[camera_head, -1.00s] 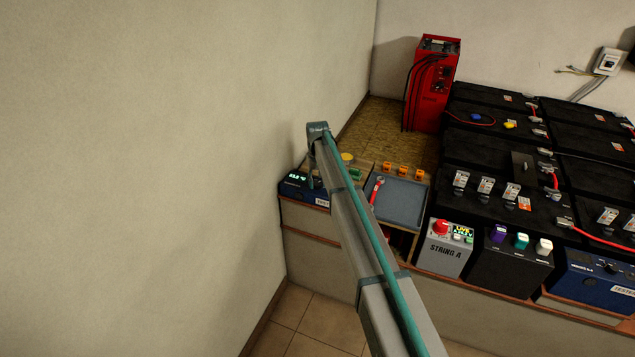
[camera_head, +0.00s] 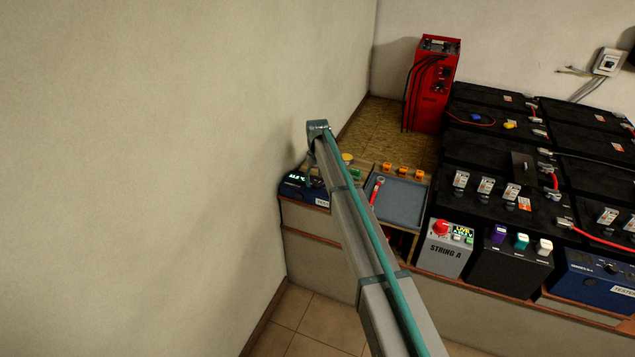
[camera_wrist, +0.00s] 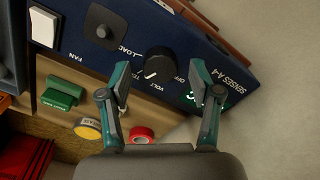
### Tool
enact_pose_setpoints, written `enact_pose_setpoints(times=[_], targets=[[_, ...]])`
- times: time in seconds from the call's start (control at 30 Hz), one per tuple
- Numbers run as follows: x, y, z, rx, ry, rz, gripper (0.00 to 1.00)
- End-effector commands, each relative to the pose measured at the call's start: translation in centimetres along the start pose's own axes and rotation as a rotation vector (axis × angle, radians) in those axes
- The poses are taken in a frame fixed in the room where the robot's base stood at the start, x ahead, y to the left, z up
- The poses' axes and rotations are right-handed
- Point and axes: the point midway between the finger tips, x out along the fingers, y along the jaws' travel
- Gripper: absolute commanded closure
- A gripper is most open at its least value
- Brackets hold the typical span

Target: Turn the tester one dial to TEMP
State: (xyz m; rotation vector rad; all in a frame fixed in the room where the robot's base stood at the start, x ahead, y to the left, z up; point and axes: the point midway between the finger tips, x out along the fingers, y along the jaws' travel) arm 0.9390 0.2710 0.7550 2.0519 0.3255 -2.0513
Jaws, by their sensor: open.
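The blue tester (camera_head: 293,186) with a lit green display stands at the left end of the bench, against the wall. In the wrist view its panel (camera_wrist: 215,72) is seen tilted, with the black round dial (camera_wrist: 160,65) near the middle. The dial's white mark points to the lower left in the picture, on the side of the VOLT label.
A green block (camera_wrist: 62,94), yellow roll (camera_wrist: 88,128) and red roll (camera_wrist: 141,135) lie close below. A grey tray (camera_head: 402,203) and black batteries (camera_head: 485,155) stand to the right.

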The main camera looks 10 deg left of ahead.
Motion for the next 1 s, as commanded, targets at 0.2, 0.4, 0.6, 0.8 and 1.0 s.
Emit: enact_pose_setpoints(times=[0.2, 0.4, 0.6, 0.8, 1.0], targets=[[-3.7, 0.0, 0.0, 0.0, 0.003, 0.0, 0.37], [-7.5, 0.0, 0.0, 0.0, 0.002, 0.0, 0.37], [-10.2, 0.0, 0.0, 0.0, 0.001, 0.0, 0.37], [-11.1, 0.0, 0.0, 0.0, 0.0, 0.0, 0.37], [-11.2, 0.0, 0.0, 0.0, 0.0, 0.0, 0.37]])
